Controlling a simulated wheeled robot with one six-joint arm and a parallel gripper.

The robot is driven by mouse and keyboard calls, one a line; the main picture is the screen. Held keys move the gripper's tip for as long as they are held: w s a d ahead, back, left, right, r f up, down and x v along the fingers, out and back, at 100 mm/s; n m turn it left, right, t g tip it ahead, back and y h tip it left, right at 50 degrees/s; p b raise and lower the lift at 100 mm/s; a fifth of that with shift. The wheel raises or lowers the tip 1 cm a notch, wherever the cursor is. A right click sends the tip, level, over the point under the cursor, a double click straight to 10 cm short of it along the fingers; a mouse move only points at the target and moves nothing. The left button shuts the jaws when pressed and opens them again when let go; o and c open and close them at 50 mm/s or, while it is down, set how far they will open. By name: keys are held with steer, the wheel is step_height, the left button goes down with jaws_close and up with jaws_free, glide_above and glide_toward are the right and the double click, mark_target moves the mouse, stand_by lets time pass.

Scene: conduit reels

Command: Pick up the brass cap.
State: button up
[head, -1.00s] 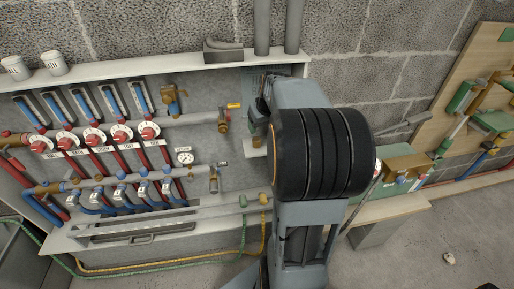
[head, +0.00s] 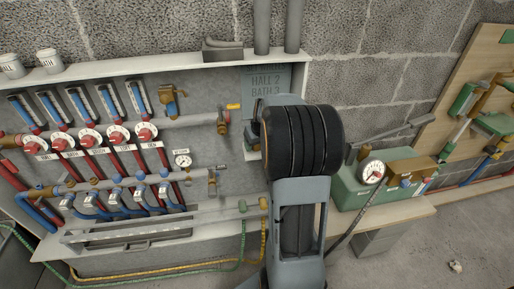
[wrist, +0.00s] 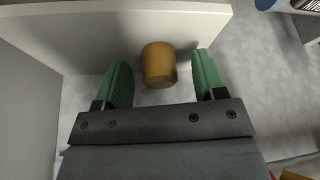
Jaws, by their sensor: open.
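The brass cap (wrist: 159,66) shows in the wrist view as a short, golden-brown cylinder next to a pale panel. My gripper (wrist: 162,60) is open, with one green finger pad on each side of the cap. Gaps show between the cap and both pads, a little wider on the right. Neither finger appears to touch it. In the head view my arm hides the gripper, and I cannot make out the cap there.
A pale panel edge (wrist: 120,8) runs close beyond the fingers. In the head view, a wall manifold (head: 90,140) with red and blue pipes fills the left. A green box with a gauge (head: 372,172) stands on the right bench, beside my arm.

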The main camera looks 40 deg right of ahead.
steer(key=shift+w+f, duration=0.1)
steer(key=shift+f, duration=0.05)
steer(key=c, duration=1)
steer(key=shift+o, duration=0.2)
